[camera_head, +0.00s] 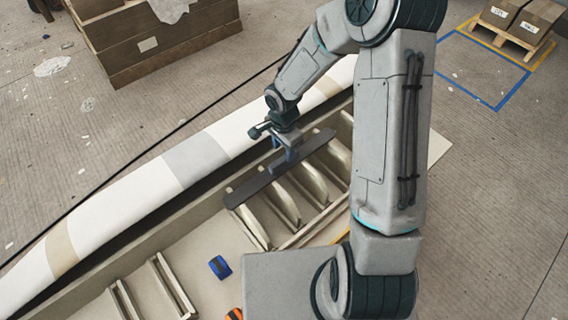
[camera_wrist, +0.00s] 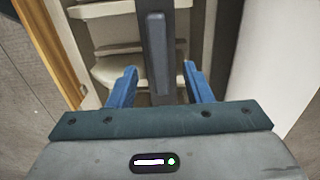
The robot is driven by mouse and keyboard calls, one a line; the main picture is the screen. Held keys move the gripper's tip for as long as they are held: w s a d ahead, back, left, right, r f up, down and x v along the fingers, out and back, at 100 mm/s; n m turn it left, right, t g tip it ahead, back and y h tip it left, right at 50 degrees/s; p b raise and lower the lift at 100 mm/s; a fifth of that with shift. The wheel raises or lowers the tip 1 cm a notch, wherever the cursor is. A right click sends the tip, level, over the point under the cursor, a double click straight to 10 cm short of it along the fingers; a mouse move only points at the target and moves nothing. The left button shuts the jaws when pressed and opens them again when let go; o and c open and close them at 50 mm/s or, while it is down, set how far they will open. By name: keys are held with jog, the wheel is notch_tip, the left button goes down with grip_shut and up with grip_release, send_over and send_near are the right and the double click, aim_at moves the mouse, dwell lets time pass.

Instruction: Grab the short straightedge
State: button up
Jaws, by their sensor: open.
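The short straightedge (camera_head: 252,187) is a dark grey bar lying across the upright dividers of a pale rack (camera_head: 266,238). In the wrist view the bar (camera_wrist: 183,45) runs away from me, with a raised lighter grey grip (camera_wrist: 158,52) along it. My gripper (camera_head: 287,157) is over the middle of the bar. In the wrist view its two blue fingers (camera_wrist: 160,72) are apart, one on each side of the bar and grip, with visible gaps. Whether the fingertips reach down beside the grip is hard to tell. My gripper hides part of the bar in the head view.
A long pale mould (camera_head: 195,157) with tan and grey bands lies behind the rack. A blue object (camera_head: 220,267) and a partly hidden orange one (camera_head: 234,314) lie in front. A brown crate (camera_head: 160,45) and a pallet of boxes (camera_head: 515,28) stand farther back.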

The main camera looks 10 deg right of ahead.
aim_at(283, 157)
jog(key=shift+f, duration=2.6)
grip_shut()
